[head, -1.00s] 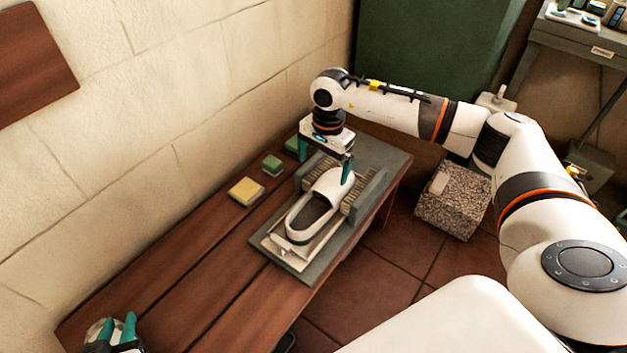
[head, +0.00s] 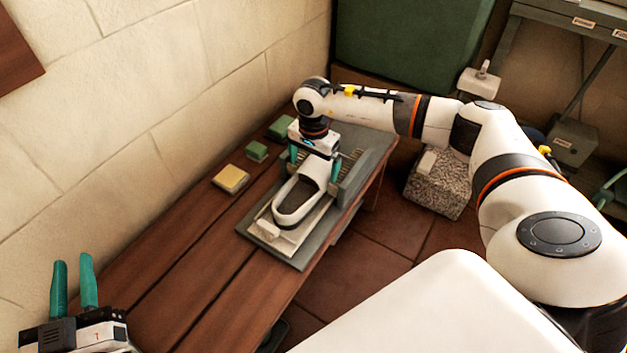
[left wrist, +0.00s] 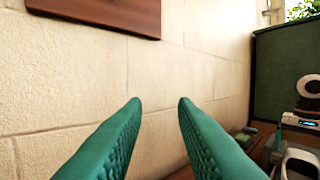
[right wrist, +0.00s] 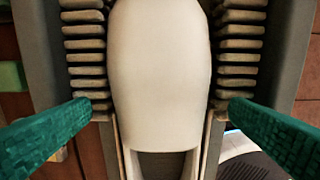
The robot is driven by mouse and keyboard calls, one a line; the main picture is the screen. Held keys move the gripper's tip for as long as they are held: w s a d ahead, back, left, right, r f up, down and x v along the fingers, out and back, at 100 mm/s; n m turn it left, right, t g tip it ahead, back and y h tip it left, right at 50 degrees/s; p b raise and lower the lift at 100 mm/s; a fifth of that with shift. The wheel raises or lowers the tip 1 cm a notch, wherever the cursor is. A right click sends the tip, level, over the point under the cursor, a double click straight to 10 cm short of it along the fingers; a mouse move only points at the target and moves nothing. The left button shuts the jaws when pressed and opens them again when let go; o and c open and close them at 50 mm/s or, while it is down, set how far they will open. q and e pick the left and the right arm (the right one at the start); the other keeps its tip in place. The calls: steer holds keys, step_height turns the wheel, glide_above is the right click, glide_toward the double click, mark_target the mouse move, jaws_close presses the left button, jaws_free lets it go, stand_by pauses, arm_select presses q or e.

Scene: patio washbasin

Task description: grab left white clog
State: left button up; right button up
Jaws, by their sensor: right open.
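A white clog (head: 301,200) with a dark inside lies in a grey brush-sided tray (head: 306,256) on the wooden bench. My right gripper (head: 314,170) is open above the clog's toe end, one finger on each side. In the right wrist view the white toe (right wrist: 162,70) lies between the open fingers (right wrist: 160,128), with a gap on both sides. My left gripper (head: 75,284) is open and empty at the lower left; its fingers also show in the left wrist view (left wrist: 158,104). No second clog can be made out.
A yellow sponge (head: 230,179) and green blocks (head: 257,151) lie on the bench (head: 165,262) near the wall. A speckled stone block (head: 438,185) stands on the floor to the right. The bench's near left part is clear.

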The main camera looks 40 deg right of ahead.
mark_target(313, 167)
steer(key=shift+f+b, duration=0.5)
steer(key=shift+f, duration=1.3)
arm_select(q)
steer(key=r+t, duration=0.1)
steer(key=r, duration=0.1)
steer(key=s+r+t+h, duration=0.1)
steer(key=r+t, duration=0.1)
steer(key=shift+s+d+r, duration=0.1)
steer(key=shift+s+d, duration=0.05)
steer(key=shift+d, duration=0.05)
arm_select(e)
steer(key=shift+c, duration=0.3)
steer(key=c, duration=0.9)
steer(key=shift+c, duration=0.3)
steer(key=shift+r, duration=0.2)
